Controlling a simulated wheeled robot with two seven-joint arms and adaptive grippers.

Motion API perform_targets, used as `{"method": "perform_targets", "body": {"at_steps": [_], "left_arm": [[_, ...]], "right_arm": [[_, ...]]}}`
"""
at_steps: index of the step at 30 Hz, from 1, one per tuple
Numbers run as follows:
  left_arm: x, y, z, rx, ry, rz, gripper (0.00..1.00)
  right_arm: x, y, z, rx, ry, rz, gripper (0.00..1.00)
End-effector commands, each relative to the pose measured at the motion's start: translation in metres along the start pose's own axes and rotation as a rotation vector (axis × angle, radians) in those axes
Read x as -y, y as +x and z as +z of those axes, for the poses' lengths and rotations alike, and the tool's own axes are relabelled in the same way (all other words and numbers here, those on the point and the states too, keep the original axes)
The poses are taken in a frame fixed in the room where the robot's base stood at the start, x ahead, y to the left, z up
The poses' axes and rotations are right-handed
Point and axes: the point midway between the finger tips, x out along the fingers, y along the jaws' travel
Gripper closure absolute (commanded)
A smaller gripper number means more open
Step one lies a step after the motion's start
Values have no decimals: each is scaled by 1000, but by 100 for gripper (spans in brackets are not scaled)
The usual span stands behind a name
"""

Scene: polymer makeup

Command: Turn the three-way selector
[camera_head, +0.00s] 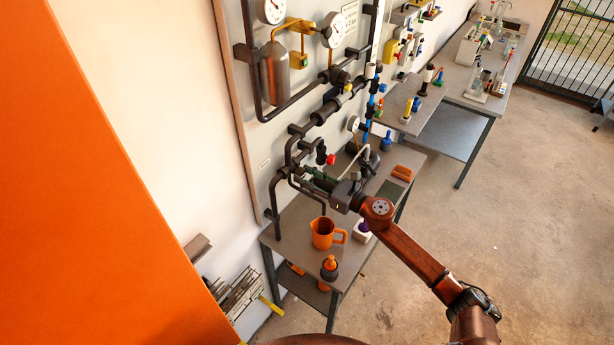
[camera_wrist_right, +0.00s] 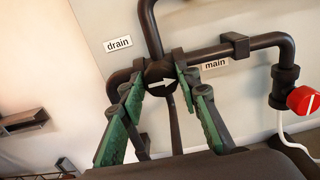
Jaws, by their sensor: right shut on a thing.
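The three-way selector (camera_wrist_right: 160,84) is a dark round knob with a white arrow, set where dark pipes meet on the wall panel. Its arrow points right, toward the side with the "main" label (camera_wrist_right: 214,64). The "drain" label (camera_wrist_right: 118,44) is at the upper left. My right gripper (camera_wrist_right: 160,79) has its green fingers on both sides of the knob and is shut on it. In the head view the right gripper (camera_head: 311,174) reaches the lower pipes from the right, and the knob is too small to make out. My left gripper is not in view.
A red valve knob (camera_wrist_right: 304,100) is right of the selector. Below the pipes, a bench holds an orange jug (camera_head: 322,233) and an orange-topped bottle (camera_head: 329,268). Gauges (camera_head: 271,11) and a metal cylinder (camera_head: 274,75) are above. Open floor (camera_head: 520,230) lies to the right.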

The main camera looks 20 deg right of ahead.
Motion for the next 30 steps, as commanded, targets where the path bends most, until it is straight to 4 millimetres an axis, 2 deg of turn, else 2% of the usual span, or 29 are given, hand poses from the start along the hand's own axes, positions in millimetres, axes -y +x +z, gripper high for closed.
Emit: {"method": "perform_targets", "body": {"at_steps": [7,14,20,30], "left_arm": [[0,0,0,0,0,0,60],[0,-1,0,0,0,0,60],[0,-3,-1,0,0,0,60],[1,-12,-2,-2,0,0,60]], "right_arm": [[1,0,0,0,0,-2,94],[1,0,1,1,21,-2,94],[1,0,1,1,105,-2,94],[3,0,2,2,394,-3,94]]}}
